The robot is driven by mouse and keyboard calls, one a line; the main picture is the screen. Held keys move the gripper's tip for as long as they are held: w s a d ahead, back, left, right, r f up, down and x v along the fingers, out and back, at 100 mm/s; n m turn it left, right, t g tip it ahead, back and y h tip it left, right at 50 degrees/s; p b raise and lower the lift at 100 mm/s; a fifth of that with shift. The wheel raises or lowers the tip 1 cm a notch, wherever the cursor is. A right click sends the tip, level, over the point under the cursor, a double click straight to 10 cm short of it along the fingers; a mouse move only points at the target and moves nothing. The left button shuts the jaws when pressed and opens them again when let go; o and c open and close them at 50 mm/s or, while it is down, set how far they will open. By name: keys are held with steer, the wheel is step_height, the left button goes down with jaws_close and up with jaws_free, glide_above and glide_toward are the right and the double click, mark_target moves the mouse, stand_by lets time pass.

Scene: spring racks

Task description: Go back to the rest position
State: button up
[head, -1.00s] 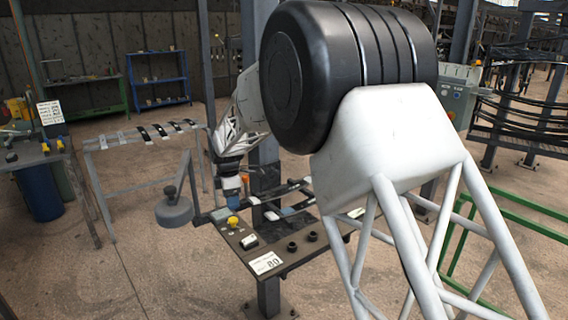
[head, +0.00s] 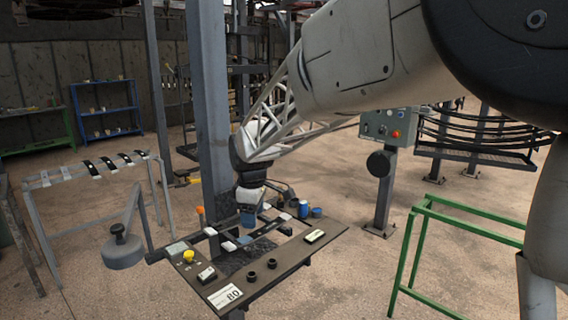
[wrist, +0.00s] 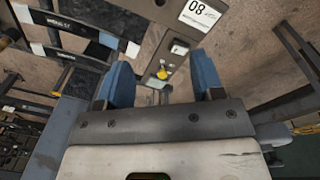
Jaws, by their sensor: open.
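My gripper (head: 247,219) is above the dark work table (head: 260,282) in the head view, its tip near the table's middle. In the wrist view its two blue fingers (wrist: 163,82) stand apart with nothing held between them. Past the fingers, the wrist view shows the table panel with a yellow knob (wrist: 163,73) and a white label marked 80 (wrist: 200,14), seen upside down. My white lattice arm reaches down to the gripper from the upper right and covers part of the background.
A grey post (head: 208,110) stands right behind the table. A rack with dark and white strips (head: 97,166) is at left, with a round grey weight (head: 123,250) beside the table. A green frame (head: 410,255) and a control box (head: 388,128) are at right. Open floor lies at front left.

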steer(key=s+d+r+m, duration=0.3)
steer(key=s+d+m, duration=0.2)
steer(key=s+d, duration=0.5)
steer(key=s+d+f+m, duration=0.2)
steer(key=s+d+m, duration=0.3)
steer(key=s, duration=0.8)
steer(key=s+d+f+m+t, duration=0.1)
steer(key=s+d+m, duration=0.5)
steer(key=s+d, duration=0.5)
steer(key=shift+s+d+f+t+h, duration=0.3)
steer(key=shift+s+d+f, duration=0.1)
steer(key=shift+s, duration=0.7)
